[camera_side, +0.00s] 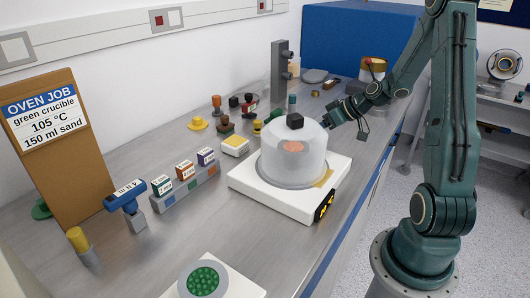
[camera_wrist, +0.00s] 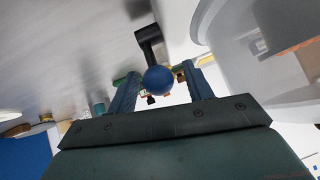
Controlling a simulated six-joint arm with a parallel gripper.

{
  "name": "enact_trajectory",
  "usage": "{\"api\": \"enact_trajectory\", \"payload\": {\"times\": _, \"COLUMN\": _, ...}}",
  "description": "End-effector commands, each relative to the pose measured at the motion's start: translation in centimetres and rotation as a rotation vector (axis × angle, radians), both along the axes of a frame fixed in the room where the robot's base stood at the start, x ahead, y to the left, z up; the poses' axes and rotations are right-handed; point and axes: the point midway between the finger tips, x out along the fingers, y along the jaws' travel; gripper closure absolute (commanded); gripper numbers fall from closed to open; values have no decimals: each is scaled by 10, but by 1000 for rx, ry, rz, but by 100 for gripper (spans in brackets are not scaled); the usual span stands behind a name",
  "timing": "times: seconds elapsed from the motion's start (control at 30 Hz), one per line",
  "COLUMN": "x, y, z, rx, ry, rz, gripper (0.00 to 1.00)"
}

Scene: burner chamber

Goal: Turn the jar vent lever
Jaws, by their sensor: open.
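The bell jar (camera_side: 290,160) is a clear, cloudy dome with a black knob on top, standing on a white base (camera_side: 270,200). A pinkish thing shows inside it. In the wrist view the jar (camera_wrist: 265,60) fills the right side. A black lever (camera_wrist: 148,42) with a blue ball end (camera_wrist: 158,80) stands beside it; it looks like the vent lever. My gripper (camera_wrist: 161,88) is open, with the ball between its two fingers and a gap on each side. In the side view my gripper (camera_side: 333,116) is at the jar's far right; the lever cannot be made out there.
Labelled blocks (camera_side: 185,170) sit on a grey rack at left, beside a blue-topped stand (camera_side: 127,195). A white plate with a green disc (camera_side: 203,279) is in front. Small coloured items and a grey post (camera_side: 279,75) stand behind the jar.

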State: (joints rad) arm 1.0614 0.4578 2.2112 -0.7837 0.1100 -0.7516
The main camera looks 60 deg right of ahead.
Motion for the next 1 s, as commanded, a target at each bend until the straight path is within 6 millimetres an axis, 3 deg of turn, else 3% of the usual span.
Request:
{"api": "enact_trajectory", "payload": {"times": 0.37, "x": 0, "y": -1, "z": 41, "rx": -6, "ry": -3, "rz": 1, "gripper": 49}}
{"api": "enact_trajectory", "payload": {"times": 1.0, "x": 0, "y": -1, "z": 151, "rx": -6, "ry": -3, "rz": 1, "gripper": 49}}
